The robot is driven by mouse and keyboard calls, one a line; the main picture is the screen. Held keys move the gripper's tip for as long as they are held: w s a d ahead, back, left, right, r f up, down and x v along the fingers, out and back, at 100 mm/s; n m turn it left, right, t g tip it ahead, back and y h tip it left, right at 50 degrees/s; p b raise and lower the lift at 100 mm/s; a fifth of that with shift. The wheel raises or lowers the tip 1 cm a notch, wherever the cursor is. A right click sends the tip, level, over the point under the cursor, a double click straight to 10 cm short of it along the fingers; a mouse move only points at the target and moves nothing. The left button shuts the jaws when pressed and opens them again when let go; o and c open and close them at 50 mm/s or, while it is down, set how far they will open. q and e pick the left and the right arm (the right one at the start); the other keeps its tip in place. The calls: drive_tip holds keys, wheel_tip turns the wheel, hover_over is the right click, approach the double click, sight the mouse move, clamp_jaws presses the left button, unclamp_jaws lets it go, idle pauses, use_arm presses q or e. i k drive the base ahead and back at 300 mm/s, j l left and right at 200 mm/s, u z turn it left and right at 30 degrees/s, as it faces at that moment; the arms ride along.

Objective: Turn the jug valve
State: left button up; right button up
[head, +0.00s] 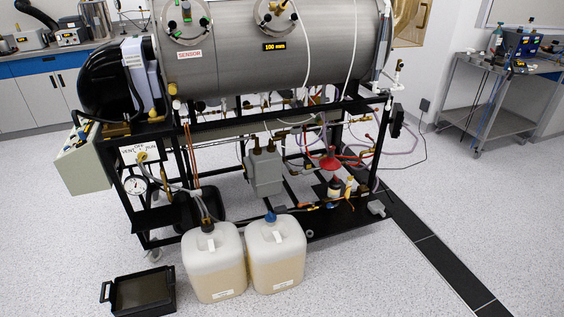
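Two translucent plastic jugs with pale yellow liquid stand on the floor in front of the rig. The left jug (214,268) has a dark-topped cap (207,227) with tubes running up from it. The right jug (277,256) has a blue cap (270,216). A small panel (140,153) marked with "VENT" and "RUN" carries a brass-coloured valve handle (142,157) on the rig's left side, above a round gauge (135,185). I cannot tell which fitting is the jug valve. Neither of my grippers is in view.
A large steel chamber (270,55) sits on a black wheeled frame (250,122). A black tray (140,292) lies on the floor at the lower left. A grey cart (500,125) stands at the right. The floor in front of the frame's right side is clear.

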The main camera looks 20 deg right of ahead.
sight(300, 206)
drive_tip(key=i+l+z, duration=0.3)
drive_tip(key=i+l, duration=0.75)
drive_tip(key=l, duration=0.15)
drive_tip(key=i+l, duration=0.4)
drive_tip(key=i, duration=0.15)
drive_tip(key=i+l, duration=0.4)
drive_tip(key=i, duration=0.15)
drive_tip(key=i+l+u, duration=0.1)
drive_tip(key=u, duration=1.35)
